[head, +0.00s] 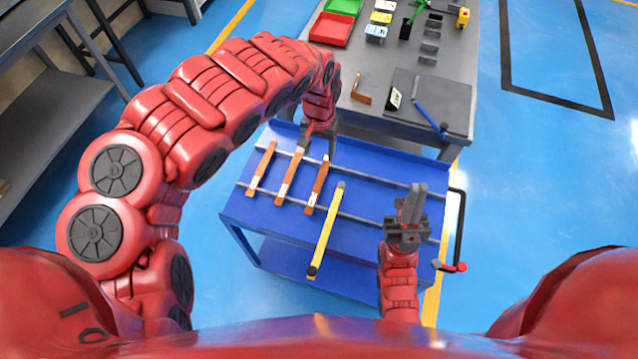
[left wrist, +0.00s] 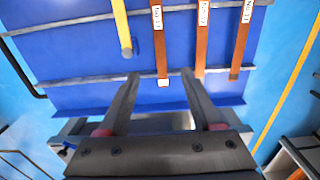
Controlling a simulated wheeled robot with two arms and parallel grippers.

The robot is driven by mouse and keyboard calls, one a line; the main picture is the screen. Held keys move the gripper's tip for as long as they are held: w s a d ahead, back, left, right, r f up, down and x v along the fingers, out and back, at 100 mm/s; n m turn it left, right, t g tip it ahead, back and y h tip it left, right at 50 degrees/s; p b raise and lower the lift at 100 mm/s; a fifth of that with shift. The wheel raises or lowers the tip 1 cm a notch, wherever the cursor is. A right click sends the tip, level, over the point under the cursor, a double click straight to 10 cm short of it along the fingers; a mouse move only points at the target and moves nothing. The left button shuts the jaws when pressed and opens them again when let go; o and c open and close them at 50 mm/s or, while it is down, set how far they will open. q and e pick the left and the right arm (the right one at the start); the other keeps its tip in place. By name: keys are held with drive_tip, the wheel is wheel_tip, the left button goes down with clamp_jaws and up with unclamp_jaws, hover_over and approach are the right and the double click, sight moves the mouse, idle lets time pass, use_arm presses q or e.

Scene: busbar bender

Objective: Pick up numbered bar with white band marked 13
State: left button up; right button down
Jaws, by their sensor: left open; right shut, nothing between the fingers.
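Three copper bars with white bands lie side by side across the rails of a blue cart. The bar nearest the yellow bar (head: 317,186) has a band that seems to read 13 in the left wrist view (left wrist: 162,55), though the print is small. The middle bar (head: 289,178) and outer bar (head: 262,168) also carry bands. My left gripper (head: 318,151) is open at the far end of the nearest bar. In the left wrist view its fingertips (left wrist: 160,74) appear on either side of that bar's end; the height gap is unclear. My right gripper (head: 412,196) is shut and empty, over the cart's right side.
A yellow bar with dark ends (head: 327,230) lies across the cart (head: 370,212), right of the copper bars. A grey workbench (head: 385,70) with red and green trays and tools stands behind. The cart's handle (head: 461,225) is at its right.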

use_arm(q)
drive_tip(key=p, duration=0.2)
hover_over(319, 183)
wheel_tip(319, 183, down, 8)
drive_tip(key=shift+d+f, duration=0.15)
drive_tip(key=shift+f, duration=0.1)
drive_tip(key=shift+w+f, duration=0.15)
drive_tip(key=shift+f, duration=0.35)
drive_tip(key=shift+f+p, duration=0.65)
drive_tip(key=shift+f, duration=0.55)
drive_tip(key=shift+f+b, duration=0.35)
drive_tip(key=shift+f, duration=1.1)
drive_tip(key=shift+a, duration=0.2)
clamp_jaws()
